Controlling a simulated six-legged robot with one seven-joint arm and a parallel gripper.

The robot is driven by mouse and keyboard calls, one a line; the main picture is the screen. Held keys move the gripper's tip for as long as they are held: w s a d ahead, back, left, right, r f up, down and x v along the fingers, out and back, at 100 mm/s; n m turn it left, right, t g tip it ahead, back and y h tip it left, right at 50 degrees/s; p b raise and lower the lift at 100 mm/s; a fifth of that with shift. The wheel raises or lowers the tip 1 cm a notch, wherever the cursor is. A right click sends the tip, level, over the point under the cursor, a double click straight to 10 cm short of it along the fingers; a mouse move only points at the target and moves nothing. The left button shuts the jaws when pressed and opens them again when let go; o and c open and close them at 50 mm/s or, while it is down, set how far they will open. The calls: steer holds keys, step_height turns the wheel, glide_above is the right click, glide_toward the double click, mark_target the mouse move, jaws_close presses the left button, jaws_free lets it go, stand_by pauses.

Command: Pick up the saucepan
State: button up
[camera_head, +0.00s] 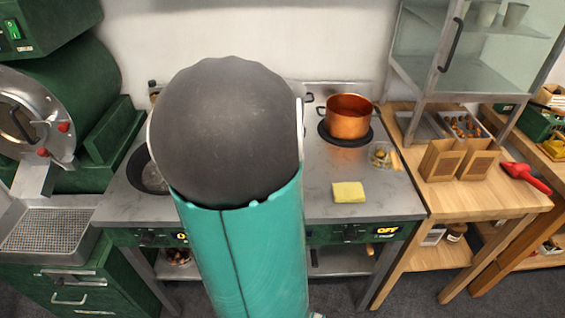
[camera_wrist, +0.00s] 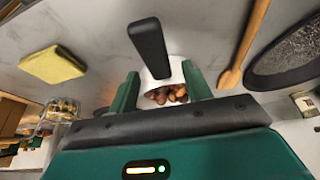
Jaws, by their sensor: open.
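The saucepan (camera_wrist: 176,68) shows in the wrist view as a small white pan with a black handle (camera_wrist: 149,48) and brown chestnuts (camera_wrist: 167,95) inside. The handle points toward the top of the picture. My gripper (camera_wrist: 160,82) is open, with its two green fingers on either side of the pan in the picture. I cannot tell how far the fingertips are from the pan or handle; nothing appears gripped. In the head view my arm covers the middle of the stove, and neither the saucepan nor the gripper can be seen.
A copper pot (camera_head: 348,122) stands on the right rear burner. A yellow cloth (camera_head: 348,192) lies near the stove's front. In the wrist view a wooden spoon (camera_wrist: 243,45) and a dark pan (camera_wrist: 285,62) lie to the right. Paper bags (camera_head: 441,160) stand on the right-hand table.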

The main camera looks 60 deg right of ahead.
steer(key=shift+x, duration=2.25)
steer(key=shift+a, duration=0.1)
jaws_close()
steer(key=shift+r, duration=0.1)
